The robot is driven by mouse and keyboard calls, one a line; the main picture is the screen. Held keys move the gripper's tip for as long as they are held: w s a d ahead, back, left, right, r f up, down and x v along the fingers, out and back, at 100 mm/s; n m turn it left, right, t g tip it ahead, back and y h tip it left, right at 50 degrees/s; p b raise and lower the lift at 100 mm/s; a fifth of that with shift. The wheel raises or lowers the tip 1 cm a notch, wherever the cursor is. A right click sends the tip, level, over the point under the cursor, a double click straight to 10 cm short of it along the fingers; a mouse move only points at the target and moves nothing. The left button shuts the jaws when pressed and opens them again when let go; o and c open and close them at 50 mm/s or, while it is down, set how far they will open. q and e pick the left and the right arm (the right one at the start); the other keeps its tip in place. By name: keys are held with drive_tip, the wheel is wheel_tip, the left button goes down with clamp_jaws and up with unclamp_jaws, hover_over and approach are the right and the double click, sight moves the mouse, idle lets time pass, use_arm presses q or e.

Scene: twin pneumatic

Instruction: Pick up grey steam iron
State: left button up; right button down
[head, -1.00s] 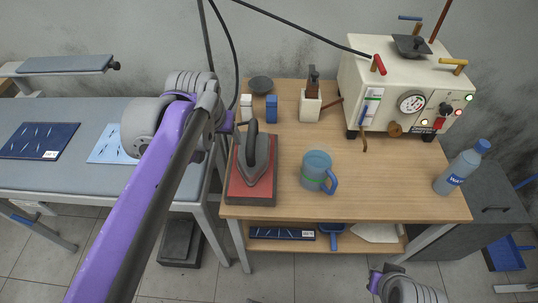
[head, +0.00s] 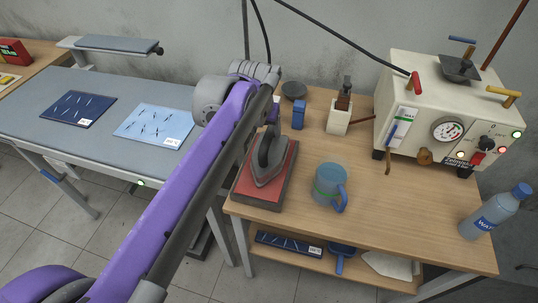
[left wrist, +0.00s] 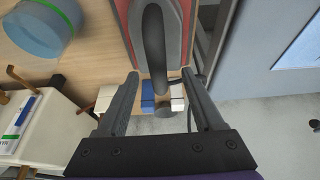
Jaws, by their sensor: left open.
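The grey steam iron (head: 270,170) with a dark handle rests on a red pad with a dark base (head: 243,188), at the left front of the wooden table. In the left wrist view its dark looped handle (left wrist: 153,45) rises at the top middle, with the grey body (left wrist: 177,25) beyond it. My left gripper (left wrist: 160,76) is open, its two fingers spread either side of the handle's line of sight. I cannot tell how deep the handle sits between them. In the head view my left arm hides the fingertips. My right gripper is not in view.
A blue mug (head: 328,182) stands right of the iron. Behind are a blue block (head: 298,115), a brush holder (head: 340,117) and a cream machine (head: 425,115) with a gauge. A water bottle (head: 495,210) stands at the right edge. A grey table (head: 60,130) is left.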

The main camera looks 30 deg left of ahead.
sight(268, 135)
use_arm(q)
drive_tip(key=x, duration=0.5)
drive_tip(key=shift+w+d+f+b, duration=0.15)
drive_tip(key=shift+w+f+b, duration=0.05)
drive_tip(key=shift+b, duration=0.2)
clamp_jaws()
drive_tip(key=shift+r, duration=0.1)
idle(0.9)
